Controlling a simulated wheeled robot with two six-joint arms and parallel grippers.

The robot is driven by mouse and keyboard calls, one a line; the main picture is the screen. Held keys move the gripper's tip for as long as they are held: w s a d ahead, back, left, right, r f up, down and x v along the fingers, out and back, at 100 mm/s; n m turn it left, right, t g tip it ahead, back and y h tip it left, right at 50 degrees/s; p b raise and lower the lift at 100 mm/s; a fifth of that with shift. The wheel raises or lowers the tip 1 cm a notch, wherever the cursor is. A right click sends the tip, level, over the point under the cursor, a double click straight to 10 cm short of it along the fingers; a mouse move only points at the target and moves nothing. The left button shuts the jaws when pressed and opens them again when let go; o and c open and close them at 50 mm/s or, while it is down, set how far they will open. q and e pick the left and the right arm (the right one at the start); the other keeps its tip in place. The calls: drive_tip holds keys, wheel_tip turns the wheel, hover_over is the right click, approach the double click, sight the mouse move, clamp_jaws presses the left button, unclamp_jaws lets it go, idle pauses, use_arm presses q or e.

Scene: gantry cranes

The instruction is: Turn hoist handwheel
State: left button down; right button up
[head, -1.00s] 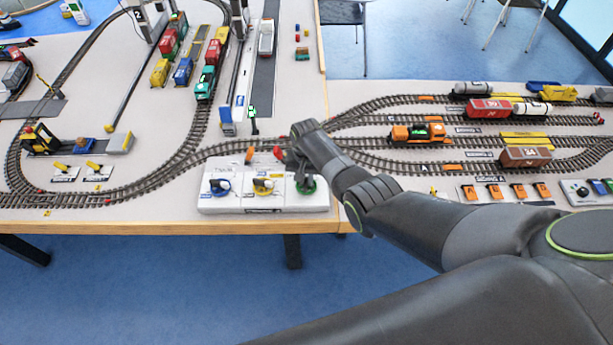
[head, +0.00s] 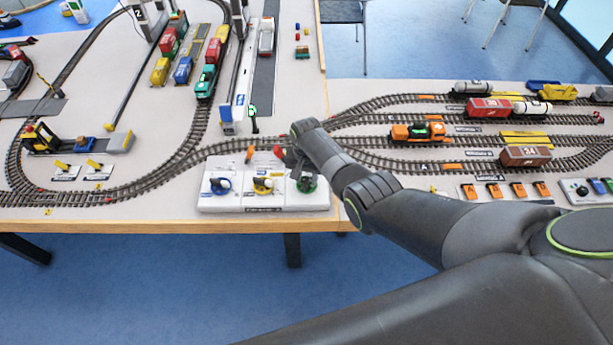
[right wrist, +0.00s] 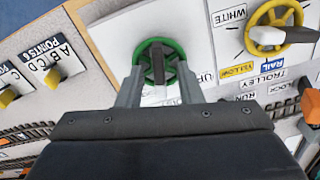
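A white control panel (head: 237,203) at the table's front edge carries a blue, a yellow and a green handwheel. My right gripper (head: 299,176) is over the green handwheel (head: 309,186) at the panel's right end. In the right wrist view the green handwheel (right wrist: 171,52) has a dark bar across it. The fingers of my right gripper (right wrist: 160,75) are spread, one on each side of the wheel and bar. I cannot tell whether they touch the rim. The label below the green wheel is mostly hidden. My left gripper is out of view.
The yellow handwheel (head: 263,186) and blue handwheel (head: 220,186) stand to the left. An orange lever (head: 249,155) and a red knob (head: 278,151) are behind them. Model tracks with wagons run behind and to the right, close to my arm.

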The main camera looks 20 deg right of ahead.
sight(306, 179)
drive_tip(key=shift+r, duration=0.5)
wheel_tip(306, 179, up, 5)
drive_tip(key=shift+p, duration=0.65)
wheel_tip(306, 179, up, 11)
drive_tip(key=b, duration=0.1)
drive_tip(key=shift+r, duration=0.2)
drive_tip(key=shift+c, duration=0.4)
